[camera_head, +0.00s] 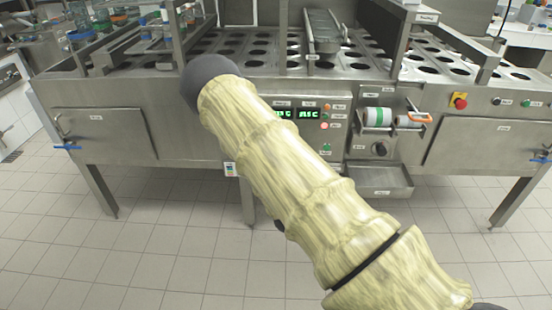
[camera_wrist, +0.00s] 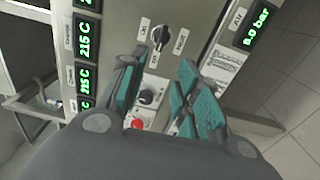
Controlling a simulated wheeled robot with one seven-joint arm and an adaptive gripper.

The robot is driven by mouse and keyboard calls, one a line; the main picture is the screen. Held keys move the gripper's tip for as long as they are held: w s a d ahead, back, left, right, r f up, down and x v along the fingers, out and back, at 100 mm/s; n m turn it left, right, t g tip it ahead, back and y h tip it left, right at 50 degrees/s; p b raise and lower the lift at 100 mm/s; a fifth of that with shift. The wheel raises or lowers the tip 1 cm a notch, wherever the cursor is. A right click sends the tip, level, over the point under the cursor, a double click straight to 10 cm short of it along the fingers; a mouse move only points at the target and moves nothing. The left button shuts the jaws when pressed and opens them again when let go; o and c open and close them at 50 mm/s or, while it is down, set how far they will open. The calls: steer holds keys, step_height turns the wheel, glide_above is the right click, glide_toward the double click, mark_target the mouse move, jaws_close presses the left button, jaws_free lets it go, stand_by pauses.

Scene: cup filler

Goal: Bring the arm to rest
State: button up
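My arm (camera_head: 290,180), pale yellow and banded, reaches across the head view from the lower right to a dark rounded joint (camera_head: 208,78) in front of the filling machine (camera_head: 190,115). My gripper cannot be made out in the head view. In the wrist view my gripper (camera_wrist: 163,65) is open, its two teal-padded fingers apart with nothing held between them. I cannot tell the distance to the panel.
Green-lit displays (camera_wrist: 86,36) flank the panel in the wrist view. In the head view, a striped roll (camera_head: 378,117), a red emergency stop (camera_head: 459,101) and a protruding metal tray (camera_head: 378,178) are right of my arm. The tiled floor (camera_head: 150,250) looks clear.

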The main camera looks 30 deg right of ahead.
steer(key=s+a+f+m+g+y+p, duration=0.35)
steer(key=s+f, duration=0.25)
steer(key=s, duration=0.4)
steer(key=s+a+f+m+g+y+p, duration=0.25)
steer(key=s+a+f+g, duration=0.2)
steer(key=s+f, duration=0.4)
steer(key=s+a+r+m+g+y+p, duration=0.1)
steer(key=s+a, duration=0.3)
steer(key=s, duration=0.4)
steer(key=s+a+m+g+y+p, duration=0.1)
steer(key=s+a+m+g, duration=0.2)
steer(key=s, duration=0.5)
steer(key=s+a+r+m+g+y+p, duration=0.1)
steer(key=s+a+m+g, duration=0.1)
steer(key=s+a, duration=0.4)
steer(key=s+g, duration=0.1)
steer(key=s, duration=0.2)
steer(key=shift+r+y, duration=0.3)
steer(key=shift+r, duration=0.05)
steer(key=shift+s, duration=0.1)
